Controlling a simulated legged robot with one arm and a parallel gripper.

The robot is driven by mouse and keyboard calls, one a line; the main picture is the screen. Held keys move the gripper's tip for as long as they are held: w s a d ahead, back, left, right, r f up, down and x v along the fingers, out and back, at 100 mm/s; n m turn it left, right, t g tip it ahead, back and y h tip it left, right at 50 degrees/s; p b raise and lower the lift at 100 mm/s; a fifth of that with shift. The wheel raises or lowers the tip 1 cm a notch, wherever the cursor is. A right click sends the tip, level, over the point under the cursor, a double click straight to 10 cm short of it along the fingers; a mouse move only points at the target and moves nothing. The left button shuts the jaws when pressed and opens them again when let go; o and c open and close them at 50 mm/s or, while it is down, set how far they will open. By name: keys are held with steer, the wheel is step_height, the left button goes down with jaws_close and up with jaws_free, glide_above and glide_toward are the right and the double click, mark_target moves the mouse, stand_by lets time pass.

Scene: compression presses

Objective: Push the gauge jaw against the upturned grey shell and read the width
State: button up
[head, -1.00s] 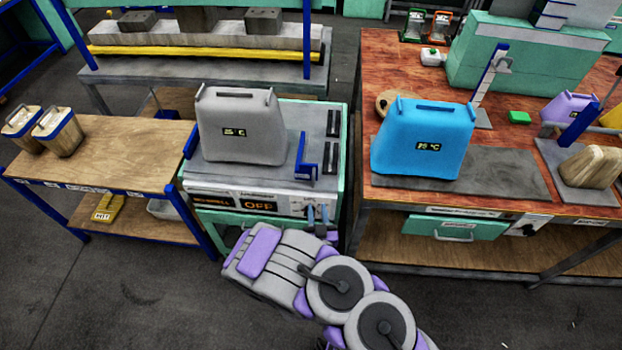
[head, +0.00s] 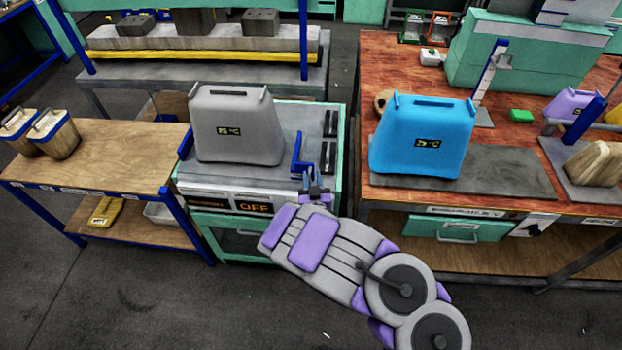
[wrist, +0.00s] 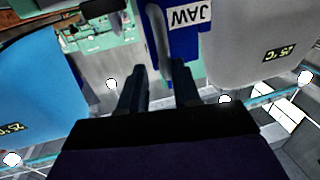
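The upturned grey shell (head: 235,128) stands on the grey top of the gauge bench (head: 200,174), with a small display on its face. The blue gauge jaw (head: 297,155) stands just right of the shell, with a narrow gap seeming to lie between them. In the wrist view the jaw (wrist: 188,45) bears an upside-down JAW label, beside the grey shell (wrist: 265,45) reading 25 °C. My gripper (head: 316,188) is at the bench's front right edge, by the jaw. Its two dark fingers (wrist: 158,82) are apart, with nothing clearly held between them. The panel below shows OFF (head: 254,208).
A blue shell (head: 422,140) stands on a grey mat on the red-topped bench to the right. A wooden table (head: 110,155) adjoins on the left.

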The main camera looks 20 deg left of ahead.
steer(key=shift+w+a, duration=0.4)
steer(key=shift+a, duration=0.15)
steer(key=shift+a+f, duration=0.1)
steer(key=shift+a, duration=0.35)
steer(key=shift+d, duration=0.5)
steer(key=c, duration=0.4)
jaws_close()
steer(key=s+a+p, duration=0.1)
steer(key=s+a, duration=0.1)
steer(key=a, duration=0.6)
steer(key=shift+a, duration=0.35)
steer(key=shift+o, duration=1.5)
jaws_free()
steer(key=shift+o, duration=0.5)
steer(key=shift+a, duration=0.3)
